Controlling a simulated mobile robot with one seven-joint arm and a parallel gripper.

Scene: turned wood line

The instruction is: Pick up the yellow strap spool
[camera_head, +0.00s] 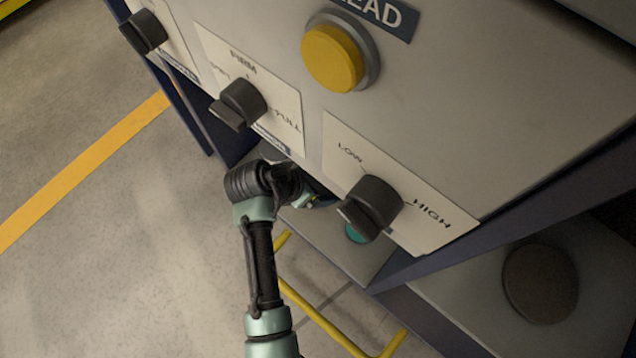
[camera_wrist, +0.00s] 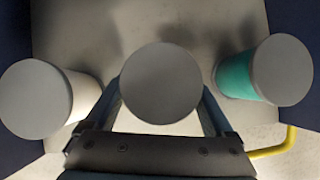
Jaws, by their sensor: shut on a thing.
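In the wrist view, a round grey-topped spool (camera_wrist: 160,83) stands between the two fingers of my gripper (camera_wrist: 162,112). My gripper is shut on it. Its side is hidden from above, so its colour does not show there. A teal spool with a grey top (camera_wrist: 240,77) is apart to the right, and a cream spool with a grey top (camera_wrist: 83,97) is apart to the left. In the head view, my gripper (camera_head: 306,200) is under the panel's lower edge, mostly hidden by my wrist and a knob. The teal spool (camera_head: 356,234) partly shows there.
The grey shelf (camera_wrist: 190,22) lies below the spools. A control panel (camera_head: 450,110) overhangs it, with a black LOW/HIGH knob (camera_head: 371,206) close to my gripper, another black knob (camera_head: 240,103) and a yellow button (camera_head: 333,57). A yellow rail (camera_head: 325,324) runs below. Floor at left is clear.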

